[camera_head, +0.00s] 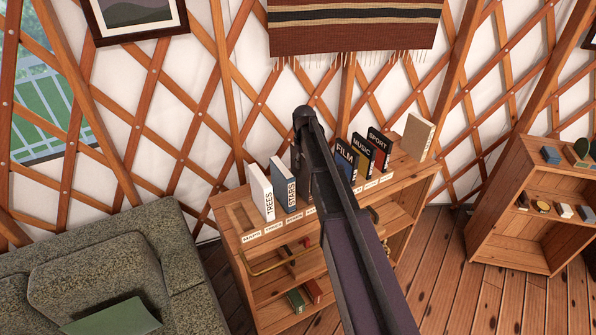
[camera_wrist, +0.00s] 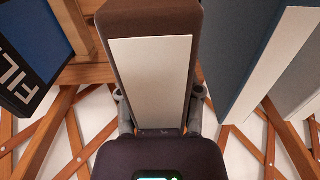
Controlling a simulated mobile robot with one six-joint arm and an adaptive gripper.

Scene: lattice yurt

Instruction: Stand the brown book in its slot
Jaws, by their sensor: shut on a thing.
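The brown book (camera_wrist: 150,18) is held in my gripper (camera_wrist: 158,105), with its pale page edge towards the wrist camera. The fingers close on it from both sides. In the wrist view it stands between the blue FILM book (camera_wrist: 30,55) and the grey-blue STARS book (camera_wrist: 243,50), apart from both. In the head view my arm hides the gripper and most of the held book, over the gap between STARS (camera_head: 283,186) and FILM (camera_head: 345,158). Whether its lower end is in a slot is hidden.
The labelled rack sits on the wooden shelf unit (camera_head: 262,290). White TREES (camera_head: 262,192) stands left of STARS; MUSIC (camera_head: 362,156) and SPORT (camera_head: 379,149) stand beyond FILM. A tan book (camera_head: 419,137) stands at the far right end. A sofa (camera_head: 105,265) is at left.

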